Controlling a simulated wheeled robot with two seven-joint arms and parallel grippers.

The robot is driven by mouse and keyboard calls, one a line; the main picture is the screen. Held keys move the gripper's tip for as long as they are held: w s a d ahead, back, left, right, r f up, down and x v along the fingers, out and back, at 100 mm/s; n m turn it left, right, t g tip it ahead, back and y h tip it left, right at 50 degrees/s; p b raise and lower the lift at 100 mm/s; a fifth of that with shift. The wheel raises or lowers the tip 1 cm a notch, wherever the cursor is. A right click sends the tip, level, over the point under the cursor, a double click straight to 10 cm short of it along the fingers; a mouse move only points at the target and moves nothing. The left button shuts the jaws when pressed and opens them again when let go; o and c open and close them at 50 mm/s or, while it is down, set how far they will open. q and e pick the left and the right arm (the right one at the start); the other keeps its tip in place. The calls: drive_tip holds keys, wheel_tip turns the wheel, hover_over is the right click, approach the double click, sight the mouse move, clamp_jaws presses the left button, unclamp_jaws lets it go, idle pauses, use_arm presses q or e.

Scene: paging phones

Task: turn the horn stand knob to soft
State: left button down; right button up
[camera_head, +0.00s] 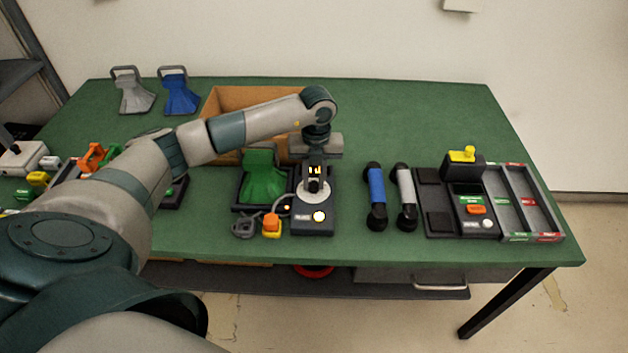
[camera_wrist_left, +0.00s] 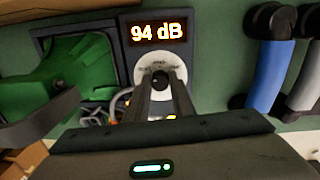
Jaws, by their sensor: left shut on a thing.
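The horn stand (camera_head: 313,225) is a dark box near the table's front middle, with a lit round button. In the left wrist view its display (camera_wrist_left: 157,32) reads 94 dB. Below the display is a white dial (camera_wrist_left: 147,66) with small lettering that I cannot read surely. The dark knob (camera_wrist_left: 160,78) sits on this dial between my left fingertips. My left gripper (camera_head: 314,184) reaches down over the stand from behind and is shut on the knob. The fingers hide part of the dial and the knob's pointer. A green horn (camera_head: 262,180) lies on the stand's left part. My right gripper is not in view.
A blue handset (camera_head: 376,190) and a grey handset (camera_head: 404,190) lie right of the stand. Farther right are a dark console (camera_head: 470,205) and a divided tray (camera_head: 520,203). An orange block (camera_head: 271,224) is front left. A cardboard box (camera_head: 225,98) stands behind my arm.

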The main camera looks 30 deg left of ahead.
sight(315, 183)
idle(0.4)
use_arm(q)
drive_tip(key=c, duration=1.5)
unclamp_jaws()
drive_tip(key=shift+r, duration=0.2)
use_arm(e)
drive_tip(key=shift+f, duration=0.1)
use_arm(q)
drive_tip(key=shift+r+b, duration=0.3)
drive_tip(key=shift+r, duration=0.25)
wheel_tip(315, 183, up, 6)
drive_tip(key=shift+w+d+f+b, duration=0.1)
drive_tip(key=shift+w+f+b, duration=0.05)
drive_tip(key=shift+b, duration=0.65)
drive_tip(key=shift+d+r+b, duration=0.1)
drive_tip(key=shift+r+b, duration=0.75)
drive_tip(key=shift+r, duration=4.3)
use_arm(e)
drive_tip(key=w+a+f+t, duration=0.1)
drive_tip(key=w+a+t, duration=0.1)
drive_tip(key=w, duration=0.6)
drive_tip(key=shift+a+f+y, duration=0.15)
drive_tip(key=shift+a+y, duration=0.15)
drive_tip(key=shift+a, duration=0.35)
